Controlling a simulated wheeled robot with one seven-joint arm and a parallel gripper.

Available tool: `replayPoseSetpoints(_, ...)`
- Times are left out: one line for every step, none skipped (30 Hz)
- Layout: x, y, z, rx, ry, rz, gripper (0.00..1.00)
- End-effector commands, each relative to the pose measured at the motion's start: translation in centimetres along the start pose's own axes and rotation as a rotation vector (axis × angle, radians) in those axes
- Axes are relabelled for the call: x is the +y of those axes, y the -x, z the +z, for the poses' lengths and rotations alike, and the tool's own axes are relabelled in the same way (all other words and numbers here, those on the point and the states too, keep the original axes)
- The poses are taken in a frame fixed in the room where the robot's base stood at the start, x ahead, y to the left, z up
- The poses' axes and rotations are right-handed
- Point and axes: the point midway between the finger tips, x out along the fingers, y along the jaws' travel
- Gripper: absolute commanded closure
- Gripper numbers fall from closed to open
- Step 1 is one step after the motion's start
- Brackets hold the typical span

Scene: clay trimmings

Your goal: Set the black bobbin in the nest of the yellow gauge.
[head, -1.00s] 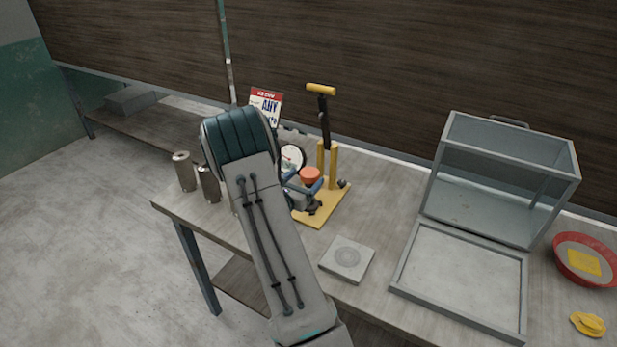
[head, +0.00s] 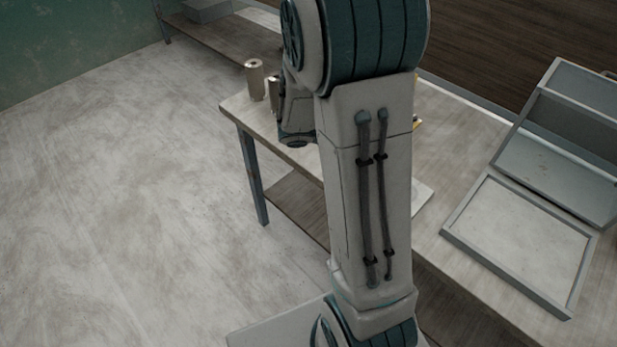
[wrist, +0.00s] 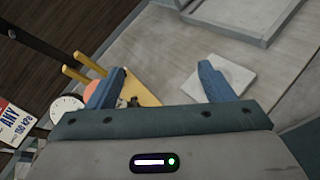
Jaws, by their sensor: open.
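My gripper (wrist: 160,90) is open in the wrist view, its two blue fingers spread with nothing held between them. A yellow base (wrist: 147,84) with two yellow posts (wrist: 76,66) shows beyond the left finger, partly hidden by it. A small dark piece (wrist: 133,102) lies by that base; I cannot tell whether it is the black bobbin. I cannot make out a nest, or confirm that this yellow stand is the gauge. In the head view my arm hides the gripper and nearly all of the stand.
A pale square plate (wrist: 237,77) lies by the right finger. A white dial (wrist: 66,108) and a sign (wrist: 14,122) stand at left. In the head view, metal canisters (head: 254,78) stand at the table's left end, and a grey-framed tray (head: 448,232) with a clear-sided box lies right.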

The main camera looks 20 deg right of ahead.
Motion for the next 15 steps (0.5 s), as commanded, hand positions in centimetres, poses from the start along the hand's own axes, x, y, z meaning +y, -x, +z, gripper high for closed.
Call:
replayPoseSetpoints(-1.3, 0.9, 0.9, 0.05, -0.082, -0.062, 0.25)
replayPoseSetpoints(-2.1, 1.4, 1.2, 0.08, -0.128, -0.102, 0.25)
replayPoseSetpoints(-3.2, 2.2, 1.6, 0.121, -0.189, -0.155, 0.25)
replayPoseSetpoints(-3.9, 2.9, 1.8, 0.154, -0.234, -0.193, 0.25)
replayPoseSetpoints(-4.7, 3.5, 1.9, 0.187, -0.279, -0.232, 0.25)
replayPoseSetpoints(-5.7, 4.5, 2.1, 0.233, -0.338, -0.282, 0.25)
replayPoseSetpoints(-6.3, 5.2, 2.1, 0.269, -0.383, -0.319, 0.25)
replayPoseSetpoints(-7.0, 6.0, 2.2, 0.304, -0.427, -0.357, 0.25)
replayPoseSetpoints(-7.8, 7.1, 2.2, 0.353, -0.485, -0.406, 0.25)
replayPoseSetpoints(-8.4, 8.0, 2.2, 0.39, -0.529, -0.443, 0.25)
replayPoseSetpoints(-8.9, 8.9, 2.2, 0.43, -0.573, -0.48, 0.25)
replayPoseSetpoints(-9.6, 10.2, 2.2, 0.481, -0.63, -0.527, 0.25)
replayPoseSetpoints(-10.0, 11.1, 2.2, 0.522, -0.672, -0.563, 0.25)
replayPoseSetpoints(-10.4, 12.1, 2.2, 0.562, -0.712, -0.599, 0.25)
replayPoseSetpoints(-10.8, 13.4, 2.2, 0.615, -0.764, -0.644, 0.25)
